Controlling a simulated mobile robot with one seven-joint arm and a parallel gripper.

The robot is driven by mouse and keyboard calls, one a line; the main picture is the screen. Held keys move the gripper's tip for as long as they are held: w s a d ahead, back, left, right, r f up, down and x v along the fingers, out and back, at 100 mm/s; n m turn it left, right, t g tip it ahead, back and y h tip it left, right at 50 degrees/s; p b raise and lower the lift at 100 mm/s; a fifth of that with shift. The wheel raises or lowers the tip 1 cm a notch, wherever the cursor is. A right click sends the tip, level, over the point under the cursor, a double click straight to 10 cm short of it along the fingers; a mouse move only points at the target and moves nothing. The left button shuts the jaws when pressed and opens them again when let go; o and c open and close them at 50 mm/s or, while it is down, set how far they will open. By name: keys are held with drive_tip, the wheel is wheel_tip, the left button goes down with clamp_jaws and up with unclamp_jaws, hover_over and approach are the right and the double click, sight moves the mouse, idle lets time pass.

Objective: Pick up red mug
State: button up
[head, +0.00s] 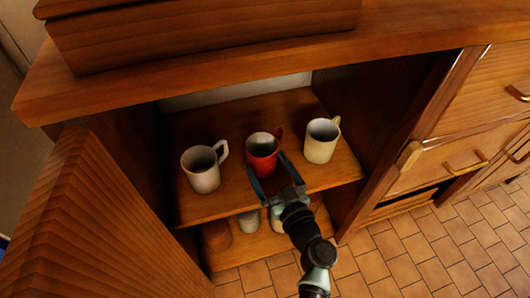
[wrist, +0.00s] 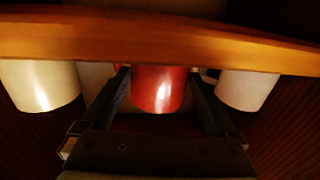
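The red mug (head: 262,146) stands upright on the cabinet's upper shelf (head: 231,203), between two pale mugs. Its handle is at the back right in the head view. My gripper (head: 266,163) is open at the front of the red mug, one finger toward each side. In the wrist view, which looks upside down, the red mug (wrist: 159,90) shows between the two spread fingers of my gripper (wrist: 159,76). Whether either finger touches the mug cannot be told. The shelf edge (wrist: 150,45) hides part of the mug there.
A white mug (head: 203,172) stands close on the left and a cream mug (head: 321,141) close on the right. Several cups (head: 248,221) stand on the lower shelf. The open door (head: 90,220) bounds the left, and the countertop (head: 250,75) overhangs above.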

drive_tip(key=c, duration=1)
drive_tip(key=shift+r, duration=0.15)
wheel_tip(320, 180, up, 10)
drive_tip(key=p, duration=0.4)
drive_tip(key=shift+p, duration=0.35)
